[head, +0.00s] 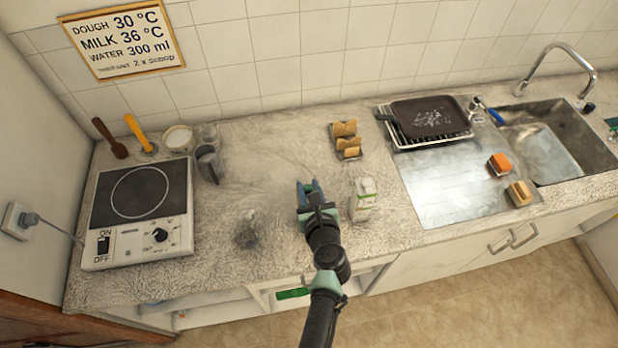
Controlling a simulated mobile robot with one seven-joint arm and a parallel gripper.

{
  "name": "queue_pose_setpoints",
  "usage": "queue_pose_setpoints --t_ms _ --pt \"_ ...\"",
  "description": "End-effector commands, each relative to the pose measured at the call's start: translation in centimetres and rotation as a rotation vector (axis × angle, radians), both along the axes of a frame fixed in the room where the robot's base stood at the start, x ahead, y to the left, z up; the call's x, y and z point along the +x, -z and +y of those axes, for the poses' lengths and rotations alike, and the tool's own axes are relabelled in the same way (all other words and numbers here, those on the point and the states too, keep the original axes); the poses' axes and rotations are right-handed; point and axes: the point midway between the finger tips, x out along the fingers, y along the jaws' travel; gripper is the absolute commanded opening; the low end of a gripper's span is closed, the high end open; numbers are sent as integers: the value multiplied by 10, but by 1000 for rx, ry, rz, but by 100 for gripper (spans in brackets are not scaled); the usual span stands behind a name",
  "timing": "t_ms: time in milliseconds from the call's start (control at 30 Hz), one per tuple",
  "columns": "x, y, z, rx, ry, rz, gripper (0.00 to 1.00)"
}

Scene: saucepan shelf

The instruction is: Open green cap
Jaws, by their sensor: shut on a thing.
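A white carton (364,200) with green print stands upright on the counter, right of my gripper. My gripper (309,187) is over the middle of the counter, its blue fingers pointing to the back wall. It is shut on a small green piece between the fingertips, which looks like the green cap (310,185); the fingers hide part of it. The gripper and the carton appear apart. I cannot make out a cap on top of the carton.
A hotplate (140,205) and grey jug (209,164) stand at left. Brown pieces (346,140) lie behind the carton. A dark tray (430,117), sponges (500,164) and sink (560,140) are at right. A green object (292,294) shows below the counter edge.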

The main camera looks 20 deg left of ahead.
Motion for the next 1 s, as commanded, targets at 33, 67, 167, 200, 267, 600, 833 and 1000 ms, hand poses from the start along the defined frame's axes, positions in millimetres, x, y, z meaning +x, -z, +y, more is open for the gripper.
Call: queue_pose_setpoints --t_ms 33,67,167,200,267,600,833,1000 --pt "2 -8 1 -18 -1 24 0" --pt "2 -8 1 -30 -1 39 0" --pt "4 -8 3 -66 -2 92 0" --pt "5 -8 3 -80 -2 113 0" --pt "6 -8 4 -102 -2 146 0" --pt "15 -10 10 -234 -2 340 0" --pt "22 -9 15 -352 0 522 0" --pt "28 -6 19 -439 0 649 0"
